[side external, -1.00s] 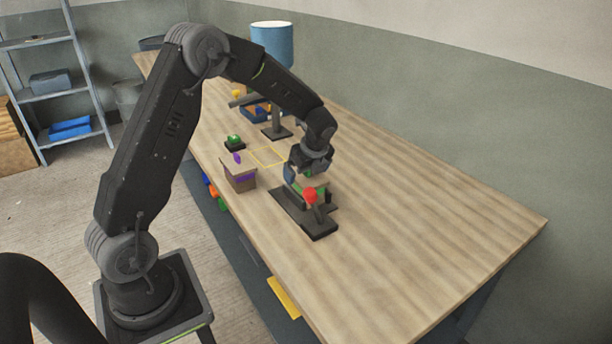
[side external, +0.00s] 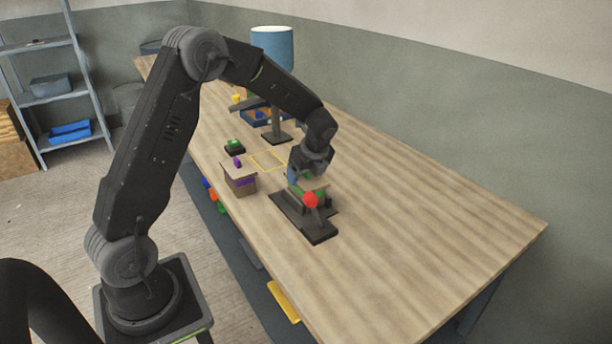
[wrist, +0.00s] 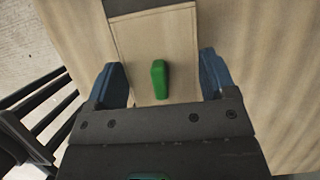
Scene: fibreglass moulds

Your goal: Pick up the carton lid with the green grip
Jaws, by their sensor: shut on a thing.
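The carton lid is a tan flat panel (wrist: 135,55) with a green grip (wrist: 160,80) standing near its middle in the wrist view. In the side view the lid (side external: 318,182) is at my gripper (side external: 305,183), above a black fixture (side external: 320,232) with a red ball (side external: 310,200). Green parts show there, partly hidden. Whether the lid touches anything below cannot be told.
A carton with a purple band and purple grip (side external: 239,182) stands left of the fixture. A small black block with a green top (side external: 234,146), a yellow outlined square (side external: 268,160) and a blue lamp (side external: 272,45) are farther back. The table's right side is clear.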

